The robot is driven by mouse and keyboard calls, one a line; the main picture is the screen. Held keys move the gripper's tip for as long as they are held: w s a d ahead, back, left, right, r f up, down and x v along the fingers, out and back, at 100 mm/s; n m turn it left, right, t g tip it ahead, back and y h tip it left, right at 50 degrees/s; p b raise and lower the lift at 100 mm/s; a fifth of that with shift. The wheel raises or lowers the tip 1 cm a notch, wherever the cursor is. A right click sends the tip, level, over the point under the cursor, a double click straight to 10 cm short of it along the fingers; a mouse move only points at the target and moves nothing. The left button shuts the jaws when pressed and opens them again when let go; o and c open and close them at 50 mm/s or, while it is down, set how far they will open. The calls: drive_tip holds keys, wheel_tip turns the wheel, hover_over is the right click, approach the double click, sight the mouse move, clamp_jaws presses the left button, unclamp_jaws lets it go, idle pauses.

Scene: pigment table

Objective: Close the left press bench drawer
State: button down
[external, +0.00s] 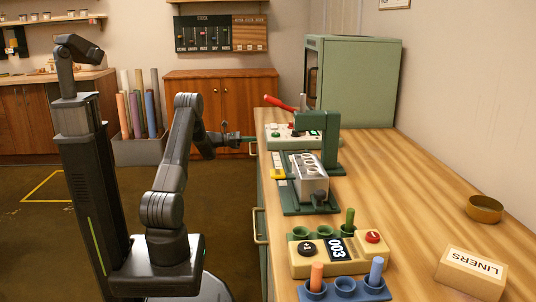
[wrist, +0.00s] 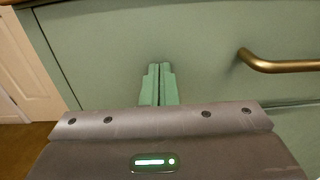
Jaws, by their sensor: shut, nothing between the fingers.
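The press bench's green drawer front (wrist: 110,50) fills much of the wrist view. Its brass handle (wrist: 280,65) is to the right of my fingers. In the external view, a handle (external: 253,148) shows at the bench's far end, close to my gripper (external: 248,138). In the wrist view my gripper (wrist: 160,72) has its two green fingers together, empty, pointing at the panel left of the handle. I cannot tell whether the fingertips touch the panel or how far out the drawer stands.
A second handle (external: 260,225) is nearer the camera. Open floor (external: 40,240) lies left of my base.

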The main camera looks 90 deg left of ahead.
drive_tip(key=shift+w+r, duration=0.25)
drive_tip(key=s+p, duration=0.2)
drive_tip(key=s, duration=1.2)
drive_tip(key=shift+s+f, duration=0.25)
drive_tip(key=shift+s, duration=0.05)
drive_tip(key=w+b, duration=0.2)
drive_tip(key=w, duration=1.1)
drive_tip(key=shift+w, duration=0.4)
drive_tip(key=shift+s, duration=0.1)
drive_tip(key=s+p, duration=0.2)
drive_tip(key=s, duration=0.8)
drive_tip(key=shift+s, duration=0.15)
drive_tip(key=w+b, duration=0.2)
drive_tip(key=w, duration=0.8)
drive_tip(key=shift+w, duration=0.25)
idle(0.8)
